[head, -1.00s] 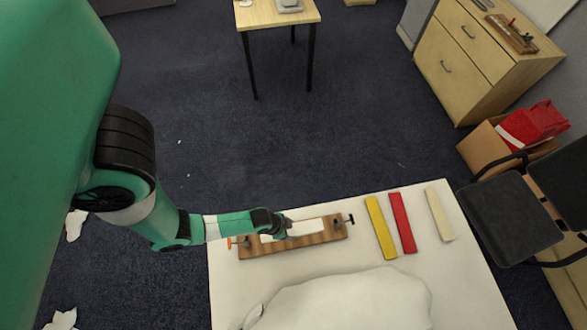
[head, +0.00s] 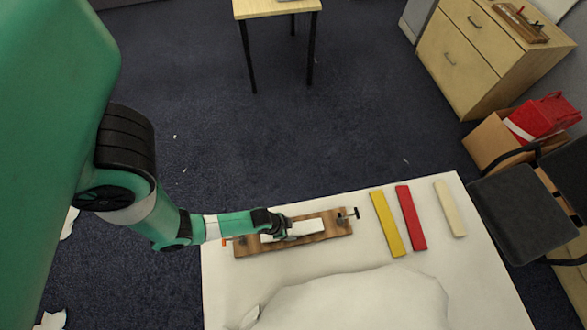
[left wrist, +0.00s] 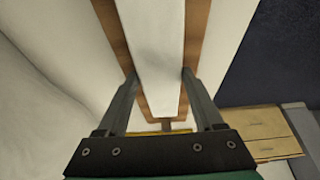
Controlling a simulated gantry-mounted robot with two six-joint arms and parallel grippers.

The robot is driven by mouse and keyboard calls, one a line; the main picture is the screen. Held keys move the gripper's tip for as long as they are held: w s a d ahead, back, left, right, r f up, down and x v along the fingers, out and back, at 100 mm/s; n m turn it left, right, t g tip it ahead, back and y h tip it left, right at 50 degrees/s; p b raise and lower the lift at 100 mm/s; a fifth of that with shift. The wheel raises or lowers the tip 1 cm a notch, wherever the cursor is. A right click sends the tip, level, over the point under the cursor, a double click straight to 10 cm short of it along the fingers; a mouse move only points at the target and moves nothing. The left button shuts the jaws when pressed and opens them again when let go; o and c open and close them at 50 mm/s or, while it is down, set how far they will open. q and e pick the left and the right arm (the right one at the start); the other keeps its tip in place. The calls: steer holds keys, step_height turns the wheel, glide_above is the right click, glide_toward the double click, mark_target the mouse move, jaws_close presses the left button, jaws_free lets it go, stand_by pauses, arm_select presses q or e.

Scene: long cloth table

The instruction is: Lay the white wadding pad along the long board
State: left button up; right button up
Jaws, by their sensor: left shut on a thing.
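The white wadding pad (head: 308,228) lies lengthwise over the long brown board (head: 246,248) on the table. In the left wrist view the pad (left wrist: 157,40) runs along the middle of the board (left wrist: 196,25), with brown wood showing on both sides. My left gripper (head: 283,229) is at the pad, its fingers (left wrist: 160,72) on either side of the pad's long edges, shut on it. Whether the pad's underside touches the board everywhere is hidden. My right gripper is not in view.
An orange-ended clamp (head: 226,241) and a black-ended clamp (head: 350,213) sit at the board's ends. Yellow (head: 388,223), red (head: 411,218) and cream (head: 450,208) strips lie to the right. A large white bulky heap (head: 350,300) fills the table's front. A chair (head: 515,215) stands at right.

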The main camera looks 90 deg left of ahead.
arm_select(q)
steer(key=o, duration=1.5)
steer(key=shift+p+v, duration=2.05)
steer(key=shift+v, duration=3.7)
